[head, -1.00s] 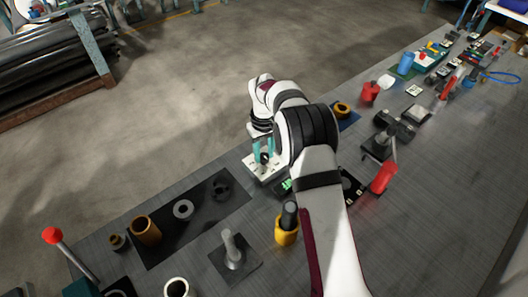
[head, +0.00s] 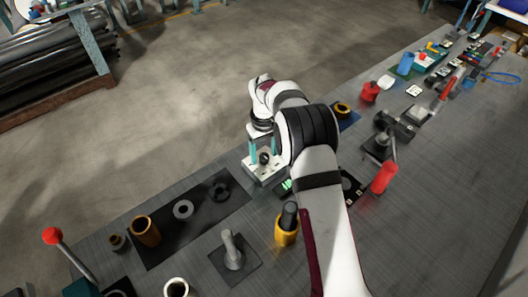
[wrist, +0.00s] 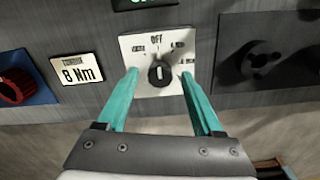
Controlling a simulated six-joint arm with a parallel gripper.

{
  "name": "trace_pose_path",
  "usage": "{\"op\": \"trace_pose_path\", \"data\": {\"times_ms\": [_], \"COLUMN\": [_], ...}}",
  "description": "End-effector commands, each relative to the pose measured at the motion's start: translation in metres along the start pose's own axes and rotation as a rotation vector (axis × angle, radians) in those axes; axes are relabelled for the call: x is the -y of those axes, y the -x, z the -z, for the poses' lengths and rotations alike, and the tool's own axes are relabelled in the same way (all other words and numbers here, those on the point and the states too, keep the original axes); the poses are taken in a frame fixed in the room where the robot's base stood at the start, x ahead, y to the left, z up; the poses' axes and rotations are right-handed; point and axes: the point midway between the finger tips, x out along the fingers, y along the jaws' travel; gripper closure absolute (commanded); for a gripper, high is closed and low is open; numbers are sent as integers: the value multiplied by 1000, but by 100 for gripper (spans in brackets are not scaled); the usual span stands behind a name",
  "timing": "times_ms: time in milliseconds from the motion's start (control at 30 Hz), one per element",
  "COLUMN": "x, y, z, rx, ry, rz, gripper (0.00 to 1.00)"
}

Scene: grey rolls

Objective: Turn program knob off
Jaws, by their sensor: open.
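The program knob (wrist: 161,74) is black and round with a white mark. It sits on a white plate (wrist: 132,45) with "OFF" printed at the top and other small labels around it. In the wrist view the white mark looks about upright, toward "OFF". In the head view the knob (head: 264,158) and plate (head: 258,174) show below my wrist. My gripper (wrist: 158,71) is open, with one teal fingertip on each side of the knob and a gap to it on both sides. It also shows over the plate in the head view (head: 264,154).
A black panel (wrist: 296,88) lies right of the plate in the wrist view. An "8 Nm" label (wrist: 78,69) and a red knob on a blue plate (wrist: 38,95) lie to its left. A yellow-collared handle (head: 286,228) and a grey lever (head: 232,250) stand nearby.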

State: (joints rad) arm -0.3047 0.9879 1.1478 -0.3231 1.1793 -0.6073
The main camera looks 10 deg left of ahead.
Motion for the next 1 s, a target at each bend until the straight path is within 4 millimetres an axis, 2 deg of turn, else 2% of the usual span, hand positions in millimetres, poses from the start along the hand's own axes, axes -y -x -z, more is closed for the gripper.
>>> {"op": "trace_pose_path", "data": {"times_ms": [133,233,367,500,600,700,833,1000], "x": [0,0,0,0,0,0,0,0], "y": [2,16,54,100,127,145,157,158], "z": [0,1,1,1,1,1,0,0], "rx": [0,-2,-5,-4,-4,-2,-1,0], "ry": [0,-1,-1,0,-1,-1,0,0], "rz": [0,0,-1,-1,-1,-1,0,1], "gripper": [32,32,32,32,32,32,32,32]}}
